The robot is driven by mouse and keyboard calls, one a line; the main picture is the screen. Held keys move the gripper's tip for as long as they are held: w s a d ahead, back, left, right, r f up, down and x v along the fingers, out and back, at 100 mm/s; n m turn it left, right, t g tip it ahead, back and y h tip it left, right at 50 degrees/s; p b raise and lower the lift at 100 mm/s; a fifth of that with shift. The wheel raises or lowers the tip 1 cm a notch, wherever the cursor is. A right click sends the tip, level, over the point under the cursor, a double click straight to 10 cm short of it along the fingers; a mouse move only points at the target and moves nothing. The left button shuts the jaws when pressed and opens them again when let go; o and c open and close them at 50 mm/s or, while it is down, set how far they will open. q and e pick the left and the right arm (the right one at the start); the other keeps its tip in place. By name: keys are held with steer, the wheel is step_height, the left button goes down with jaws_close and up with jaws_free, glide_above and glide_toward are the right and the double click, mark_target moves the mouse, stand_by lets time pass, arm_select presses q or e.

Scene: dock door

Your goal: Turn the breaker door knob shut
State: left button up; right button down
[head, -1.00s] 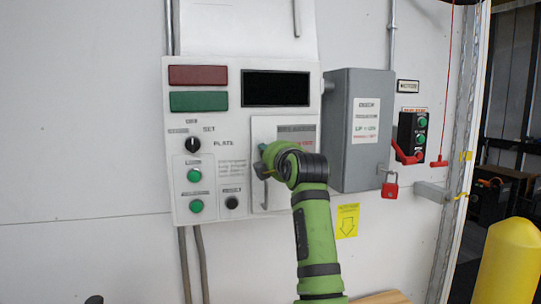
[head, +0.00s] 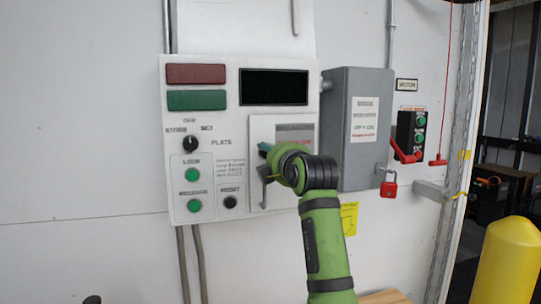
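The small breaker door (head: 262,128) is a light grey panel at the lower right of the white control panel (head: 215,72). It looks closed or nearly so; I cannot tell exactly. My green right arm comes up from below, and its wrist covers the door's middle and lower right. My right gripper (head: 265,163) is at the door's left side, mostly hidden by the wrist. A teal bit and a thin grey hooked piece show at its left edge. The door knob is not clearly visible, so I cannot tell whether the fingers hold it. My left gripper is not in view.
A grey switch box (head: 364,92) stands out just right of the door, with a red padlock (head: 389,188) below it. A button station (head: 411,134) is further right. A yellow bollard (head: 508,262) stands at lower right. The left wall is clear.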

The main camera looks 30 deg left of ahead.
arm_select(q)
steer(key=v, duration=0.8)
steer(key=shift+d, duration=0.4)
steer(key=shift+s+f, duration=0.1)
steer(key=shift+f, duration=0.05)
